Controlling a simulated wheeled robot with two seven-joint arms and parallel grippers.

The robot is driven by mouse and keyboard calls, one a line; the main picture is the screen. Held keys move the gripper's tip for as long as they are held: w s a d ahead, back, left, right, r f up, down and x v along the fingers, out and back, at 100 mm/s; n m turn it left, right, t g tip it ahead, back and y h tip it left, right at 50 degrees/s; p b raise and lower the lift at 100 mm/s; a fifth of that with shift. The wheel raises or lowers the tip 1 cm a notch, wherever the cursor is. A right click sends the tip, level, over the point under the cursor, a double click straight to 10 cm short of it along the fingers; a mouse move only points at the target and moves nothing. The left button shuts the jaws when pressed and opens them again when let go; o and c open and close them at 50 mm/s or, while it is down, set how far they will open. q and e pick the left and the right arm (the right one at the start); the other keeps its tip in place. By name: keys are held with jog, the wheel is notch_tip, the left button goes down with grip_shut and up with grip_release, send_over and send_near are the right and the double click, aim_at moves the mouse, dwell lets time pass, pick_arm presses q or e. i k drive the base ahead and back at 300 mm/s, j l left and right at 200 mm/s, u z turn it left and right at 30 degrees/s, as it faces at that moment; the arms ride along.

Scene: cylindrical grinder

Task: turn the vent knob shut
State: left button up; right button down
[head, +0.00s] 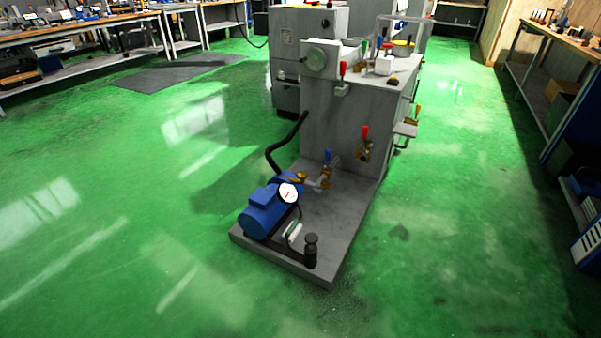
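The grey cylindrical grinder (335,125) stands in the middle of the head view on a low grey base plate (338,215). A blue pump or motor (262,212) with a white dial gauge (289,193) sits on the plate. A black upright part with a knob-like top (311,240) stands at the plate's front. Valves with a blue handle (328,155), a red handle (365,131) and a yellow handle (418,110) are on or near the body. I cannot tell which of these is the vent knob. Neither of my grippers is in view.
Green floor (130,215) is open to the left and in front. A workbench (80,37) runs along the back left, with a dark mat (180,72) before it. A bench with shelves (545,80) lines the right side. A black hose (272,152) curves beside the grinder.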

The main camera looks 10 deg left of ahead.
aim_at(302, 175)
jog(key=i+l+u, duration=0.2)
jog(key=i, duration=0.2)
jog(key=i+l+u, duration=0.2)
jog(key=i+l, duration=0.15)
jog(key=i+l+u, duration=0.15)
jog(key=i+l, duration=0.2)
jog(key=i+l+u, duration=0.2)
jog(key=l, duration=0.3)
jog(key=i+l+u, duration=0.2)
jog(key=i+l, duration=0.2)
jog(key=i+l+u, duration=0.2)
jog(key=l, duration=0.35)
jog(key=i+l+u, duration=0.15)
jog(key=i+l, duration=0.15)
jog(key=l, duration=0.25)
jog(key=i+l+u, duration=0.2)
jog(key=l, duration=0.4)
